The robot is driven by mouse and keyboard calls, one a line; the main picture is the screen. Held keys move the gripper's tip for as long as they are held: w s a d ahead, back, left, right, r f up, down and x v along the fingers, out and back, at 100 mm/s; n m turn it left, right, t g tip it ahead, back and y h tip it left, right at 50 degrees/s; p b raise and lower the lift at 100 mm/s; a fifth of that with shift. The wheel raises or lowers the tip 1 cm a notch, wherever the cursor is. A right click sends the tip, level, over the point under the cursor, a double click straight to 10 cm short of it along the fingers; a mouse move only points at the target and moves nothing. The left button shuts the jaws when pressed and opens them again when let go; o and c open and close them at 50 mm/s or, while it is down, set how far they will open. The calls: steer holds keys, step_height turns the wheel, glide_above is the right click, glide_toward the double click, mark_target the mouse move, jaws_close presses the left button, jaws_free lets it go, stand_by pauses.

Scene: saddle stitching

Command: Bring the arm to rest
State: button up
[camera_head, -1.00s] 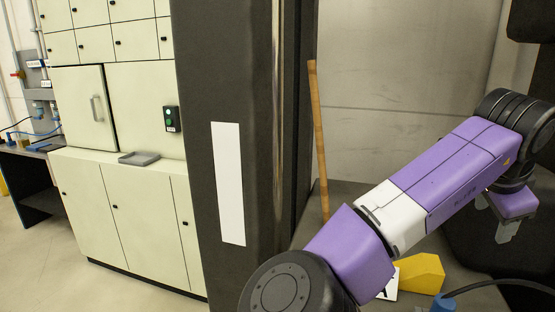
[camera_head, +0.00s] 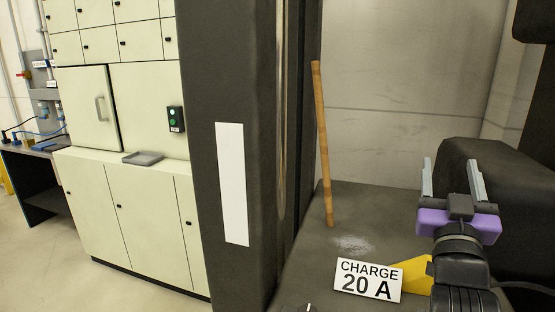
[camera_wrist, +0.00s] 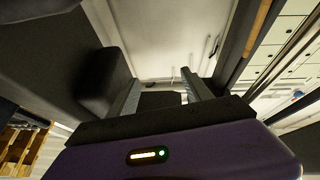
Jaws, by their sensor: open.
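My gripper (camera_head: 452,180) is at the right of the head view, its two grey fingers pointing up and spread apart with nothing between them. Its purple body and dark wrist show below the fingers. In the wrist view the fingers of my gripper (camera_wrist: 160,95) stand apart and empty, facing a pale wall and a dark block. The rest of my arm is mostly below the head view's edge.
A wooden stick (camera_head: 323,150) leans in the grey corner. A white sign (camera_head: 368,281) reading "CHARGE 20 A" stands beside a yellow object (camera_head: 413,272). A dark bulky block (camera_head: 485,160) is close behind my gripper. Cream cabinets (camera_head: 115,200) and a dark pillar (camera_head: 235,90) are at left.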

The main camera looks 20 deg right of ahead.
steer(key=s+a+f+n+t+y, duration=0.2)
steer(key=s+a+f+n+y, duration=0.35)
steer(key=a+f, duration=0.25)
steer(key=s+a+f+n+t+y, duration=0.2)
steer(key=s+a+f+n+y, duration=0.2)
steer(key=a+f+y, duration=0.35)
steer(key=s+a+f+m+g, duration=0.1)
steer(key=s+a+f+g, duration=0.1)
steer(key=s+f, duration=0.3)
steer(key=s+a+f+m+g+y, duration=0.1)
steer(key=s+a+f+g, duration=0.2)
steer(key=s+f, duration=0.3)
steer(key=s+a+f+m+g, duration=0.1)
steer(key=s+f, duration=0.5)
steer(key=s, duration=0.8)
steer(key=shift+a+g, duration=0.8)
steer(key=shift+a, duration=0.2)
steer(key=shift+o, duration=0.2)
steer(key=shift+f, duration=0.1)
